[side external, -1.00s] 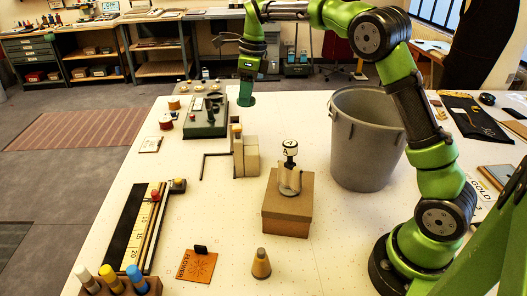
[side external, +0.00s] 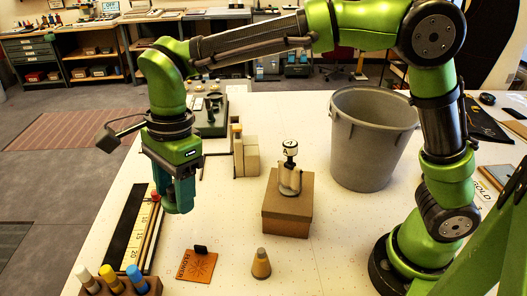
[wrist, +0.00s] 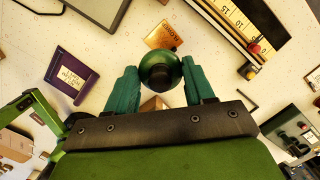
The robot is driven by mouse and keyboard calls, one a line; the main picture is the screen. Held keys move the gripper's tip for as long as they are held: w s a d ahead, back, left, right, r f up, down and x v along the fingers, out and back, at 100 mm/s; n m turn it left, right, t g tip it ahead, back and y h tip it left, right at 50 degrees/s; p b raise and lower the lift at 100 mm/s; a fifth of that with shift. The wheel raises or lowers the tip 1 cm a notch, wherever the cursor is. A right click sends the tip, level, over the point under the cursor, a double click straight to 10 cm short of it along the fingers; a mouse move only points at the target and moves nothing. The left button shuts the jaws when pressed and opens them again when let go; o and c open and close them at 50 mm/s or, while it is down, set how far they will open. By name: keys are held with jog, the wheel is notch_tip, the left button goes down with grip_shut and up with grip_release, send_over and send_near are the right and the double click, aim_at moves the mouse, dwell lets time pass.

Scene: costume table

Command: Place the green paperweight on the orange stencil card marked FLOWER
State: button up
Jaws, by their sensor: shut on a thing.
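My gripper (side external: 178,200) hangs over the table in the side view, behind the orange stencil card (side external: 197,266) and well above it. The card lies flat near the front edge with a small black upright piece at its back. It also shows beyond the gripper in the wrist view (wrist: 158,38). In the wrist view my gripper (wrist: 163,82) is shut on the green paperweight (wrist: 160,64), a round green thing with a dark knob, held between teal fingers. In the side view the fingers mostly hide the paperweight.
Left of the card are a ruler board (side external: 122,235) and a wooden block of coloured pegs (side external: 118,287). A cone (side external: 261,264) stands right of the card. Behind it are a cardboard box (side external: 286,212) bearing a stamp and a grey bin (side external: 368,140).

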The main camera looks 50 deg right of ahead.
aim_at(195, 268)
notch_tip(195, 268, down, 20)
jog(key=shift+w+d+f, duration=0.15)
dwell(0.4)
jog(key=shift+f, duration=0.1)
jog(key=o, duration=1.3)
jog(key=shift+c, duration=0.2)
notch_tip(195, 268, up, 12)
jog(key=d, duration=0.2)
jog(key=s+d+r+n+t, duration=0.35)
jog(key=d+r+n, duration=0.25)
jog(key=d+r, duration=0.55)
jog(key=s+d+n+t, duration=0.3)
jog(key=s+d+n, duration=0.4)
jog(key=s+d, duration=0.2)
jog(key=shift+s+d+n+t, duration=0.2)
jog(key=shift+d+n+t, duration=0.2)
jog(key=shift+d, duration=0.75)
